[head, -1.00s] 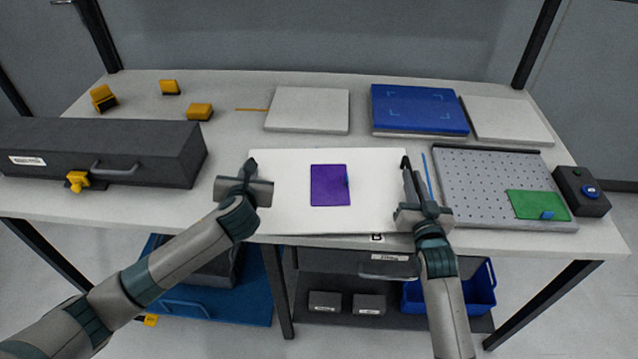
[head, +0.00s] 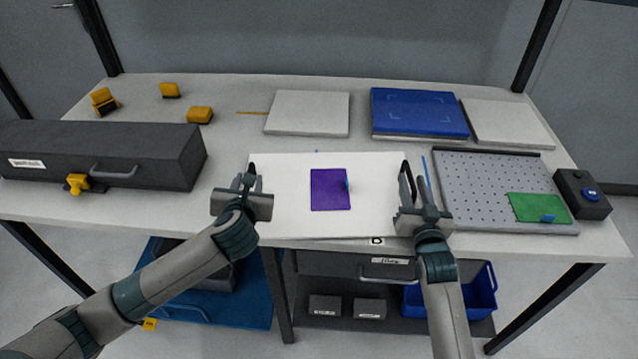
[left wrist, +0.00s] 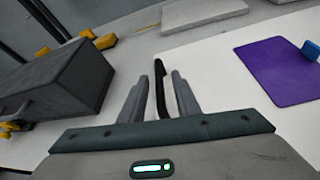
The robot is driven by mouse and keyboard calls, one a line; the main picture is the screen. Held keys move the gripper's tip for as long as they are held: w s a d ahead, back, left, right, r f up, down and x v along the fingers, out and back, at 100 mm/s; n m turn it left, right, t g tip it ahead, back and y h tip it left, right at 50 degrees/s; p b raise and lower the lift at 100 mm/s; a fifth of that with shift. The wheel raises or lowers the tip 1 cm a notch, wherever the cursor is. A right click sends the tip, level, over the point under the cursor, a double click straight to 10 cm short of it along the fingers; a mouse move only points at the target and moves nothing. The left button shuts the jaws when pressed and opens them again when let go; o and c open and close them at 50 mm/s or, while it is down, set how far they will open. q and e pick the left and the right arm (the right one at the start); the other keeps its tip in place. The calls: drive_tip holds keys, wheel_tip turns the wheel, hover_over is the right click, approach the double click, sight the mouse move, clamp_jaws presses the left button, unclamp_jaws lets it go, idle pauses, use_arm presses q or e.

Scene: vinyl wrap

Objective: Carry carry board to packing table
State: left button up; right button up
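The carry board (head: 285,215) is a flat white board with a purple sheet (head: 330,190) on it, lying at the front middle of the table (head: 228,140). It has a black handle at each side. My left gripper (head: 247,183) is at the board's left edge. In the left wrist view its fingers (left wrist: 160,90) stand on both sides of the black left handle (left wrist: 159,75), with narrow gaps showing. My right gripper (head: 412,190) is at the right handle (head: 405,172); its fingers overlap the dark handle, so its grip is unclear. I cannot tell whether this is the packing table.
A dark case (head: 100,150) stands left of the board, and a perforated grey plate (head: 490,180) with a green sheet lies close on the right. A grey slab (head: 307,112) and a blue pad (head: 418,112) lie behind. Bins are on the shelf below.

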use_arm(q)
drive_tip(key=v, duration=0.8)
use_arm(e)
drive_tip(key=s, duration=0.4)
drive_tip(key=s+d, duration=0.1)
drive_tip(key=s, duration=0.7)
drive_tip(key=shift+d, duration=0.15)
use_arm(q)
drive_tip(key=shift+f, duration=0.1)
idle(0.5)
